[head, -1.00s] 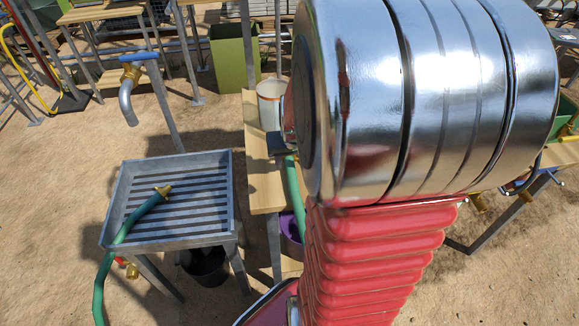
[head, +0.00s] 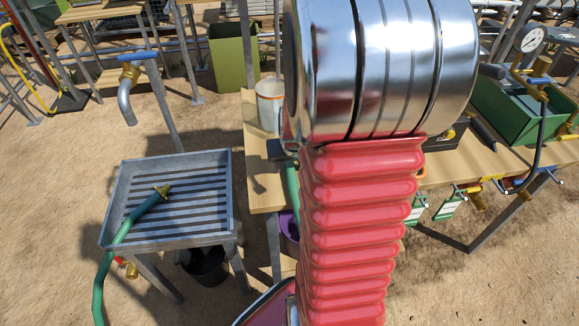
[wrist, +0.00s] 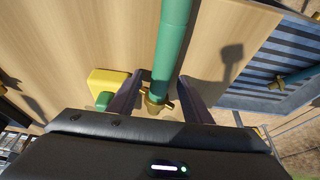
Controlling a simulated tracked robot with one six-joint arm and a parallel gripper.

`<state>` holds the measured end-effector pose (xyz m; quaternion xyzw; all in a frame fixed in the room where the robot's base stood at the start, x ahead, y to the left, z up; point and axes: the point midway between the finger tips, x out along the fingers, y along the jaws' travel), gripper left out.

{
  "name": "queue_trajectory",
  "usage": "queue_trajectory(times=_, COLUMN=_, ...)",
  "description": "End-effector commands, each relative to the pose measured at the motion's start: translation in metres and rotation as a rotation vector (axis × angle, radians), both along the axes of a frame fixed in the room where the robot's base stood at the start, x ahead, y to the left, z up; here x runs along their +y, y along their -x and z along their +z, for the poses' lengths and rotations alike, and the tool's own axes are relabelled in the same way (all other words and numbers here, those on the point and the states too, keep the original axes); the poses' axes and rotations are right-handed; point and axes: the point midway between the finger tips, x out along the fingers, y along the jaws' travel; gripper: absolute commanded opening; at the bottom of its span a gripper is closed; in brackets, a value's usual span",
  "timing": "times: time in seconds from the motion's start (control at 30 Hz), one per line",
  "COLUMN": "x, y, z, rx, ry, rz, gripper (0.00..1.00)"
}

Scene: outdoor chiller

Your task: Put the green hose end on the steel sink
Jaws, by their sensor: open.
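The steel sink (head: 168,242) is a grey square tray with slats, at left in the head view; its corner shows at right in the wrist view (wrist: 258,104). One green hose (head: 140,218) lies over its edge, with a brass end on the slats. A second green hose (wrist: 172,45) runs over the wooden table in the wrist view, and its brass end (wrist: 155,105) is between my fingers. My gripper (wrist: 160,90) is open around this end; contact cannot be told. In the head view my arm hides most of the gripper and this hose (head: 292,180).
A yellow and green block (wrist: 108,85) is close beside the left finger. A white bucket (head: 269,105) stands on the wooden table (head: 262,190). A tap (head: 128,85) stands behind the sink. A green box (head: 505,105) and gauge (head: 530,40) are at right.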

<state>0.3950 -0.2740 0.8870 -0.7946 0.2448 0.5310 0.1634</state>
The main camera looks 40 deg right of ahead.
Motion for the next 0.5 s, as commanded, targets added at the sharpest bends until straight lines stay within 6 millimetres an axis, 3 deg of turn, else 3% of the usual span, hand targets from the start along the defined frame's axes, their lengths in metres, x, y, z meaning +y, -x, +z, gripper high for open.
queue_trajectory(times=0.13, x=0.0, y=0.0, z=0.0001, rx=0.0, ry=0.0, rz=0.0, gripper=0.44)
queue_trajectory(times=0.5, x=0.0, y=0.0, z=0.0001, rx=0.0, ry=0.0, rz=0.0, gripper=0.18)
